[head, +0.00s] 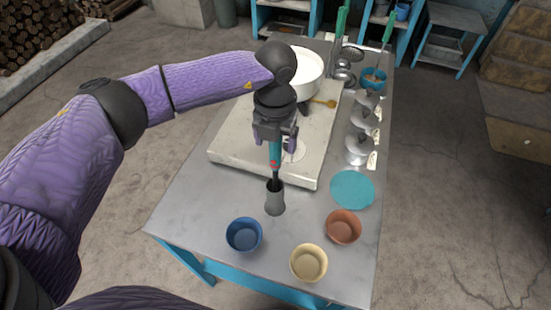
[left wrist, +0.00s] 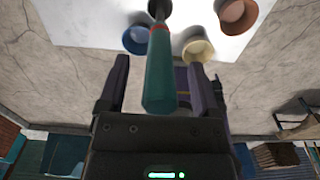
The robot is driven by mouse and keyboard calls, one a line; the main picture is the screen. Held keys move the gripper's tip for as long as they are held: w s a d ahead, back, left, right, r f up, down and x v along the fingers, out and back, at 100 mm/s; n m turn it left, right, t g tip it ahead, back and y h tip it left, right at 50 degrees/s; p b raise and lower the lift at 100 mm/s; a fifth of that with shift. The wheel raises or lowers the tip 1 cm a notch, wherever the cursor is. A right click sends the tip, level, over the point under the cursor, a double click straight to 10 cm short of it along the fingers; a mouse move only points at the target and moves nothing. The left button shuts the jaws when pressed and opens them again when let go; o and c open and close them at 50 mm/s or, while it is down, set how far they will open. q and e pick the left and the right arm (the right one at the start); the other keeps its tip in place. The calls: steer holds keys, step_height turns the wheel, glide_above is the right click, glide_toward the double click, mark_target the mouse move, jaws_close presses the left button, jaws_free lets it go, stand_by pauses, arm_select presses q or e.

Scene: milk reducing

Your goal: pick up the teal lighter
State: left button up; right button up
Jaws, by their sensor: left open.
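The teal lighter (head: 275,153) stands roughly upright, its dark tip end down in a small grey holder (head: 275,202) near the front of the metal table. My left gripper (head: 275,138) is above the holder, around the upper part of the lighter. In the left wrist view, the lighter's teal handle (left wrist: 160,75) lies between the two spread fingers of my left gripper (left wrist: 158,66), with gaps visible on both sides. The lighter's upper end is hidden by the gripper in the head view. My right gripper is not in view.
Blue (head: 244,234), cream (head: 308,263) and terracotta (head: 343,227) bowls stand near the table's front edge. A teal disc (head: 352,189) lies at right. Behind are a pale slab stove (head: 228,148), a white pot (head: 308,70) and several metal lids (head: 359,147).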

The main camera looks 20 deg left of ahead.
arm_select(q)
jaws_close()
steer(key=shift+r, duration=0.1)
stand_by(0.3)
